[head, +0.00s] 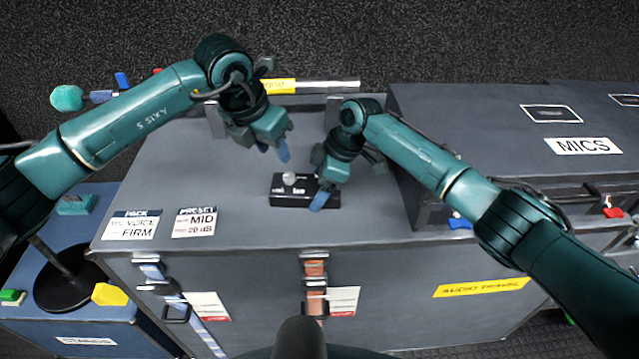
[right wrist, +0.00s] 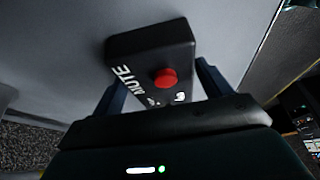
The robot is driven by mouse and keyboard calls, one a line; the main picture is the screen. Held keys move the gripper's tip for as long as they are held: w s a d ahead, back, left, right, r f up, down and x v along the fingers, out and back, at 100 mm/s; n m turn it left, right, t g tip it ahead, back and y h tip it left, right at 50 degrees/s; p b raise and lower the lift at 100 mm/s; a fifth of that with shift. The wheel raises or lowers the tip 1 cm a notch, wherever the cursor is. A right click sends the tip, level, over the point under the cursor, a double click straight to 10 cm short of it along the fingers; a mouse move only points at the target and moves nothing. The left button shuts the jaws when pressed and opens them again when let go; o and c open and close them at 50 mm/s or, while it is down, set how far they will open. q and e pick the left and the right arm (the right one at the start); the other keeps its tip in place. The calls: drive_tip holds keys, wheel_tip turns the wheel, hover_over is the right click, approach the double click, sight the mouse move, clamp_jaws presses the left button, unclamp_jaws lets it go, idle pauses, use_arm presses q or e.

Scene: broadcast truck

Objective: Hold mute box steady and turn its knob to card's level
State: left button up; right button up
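The black mute box (head: 282,198) lies on the grey case lid, with a pale round knob (head: 289,178) on its top left. In the right wrist view the box (right wrist: 130,48) shows a red button (right wrist: 165,78) and the word MUTE. My right gripper (head: 322,190) is at the box's right end, its fingers (right wrist: 160,88) against opposite sides. My left gripper (head: 274,150) is open and empty, above and behind the knob.
A case marked MICS (head: 470,120) rises to the right. A blue case (head: 70,325) with a black round stand base (head: 72,285) stands lower left. The lid between the cards and box is clear.

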drive_tip(key=c, duration=0.8)
use_arm(q)
drive_tip(key=shift+o, duration=1)
use_arm(e)
drive_tip(key=shift+c, duration=0.3)
use_arm(q)
drive_tip(key=s+d+f+m+g+h, duration=0.2)
drive_tip(key=s+f+m+h, duration=0.1)
drive_tip(key=s+m+h, duration=0.15)
drive_tip(key=n+t+h, duration=0.2)
drive_tip(key=t+h, duration=0.2)
drive_tip(key=t, duration=0.3)
approach(288, 176)
drive_tip(key=x, duration=0.8)
drive_tip(key=shift+w+d+f, duration=0.1)
drive_tip(key=shift+w+d, duration=0.05)
drive_tip(key=shift+d, duration=0.15)
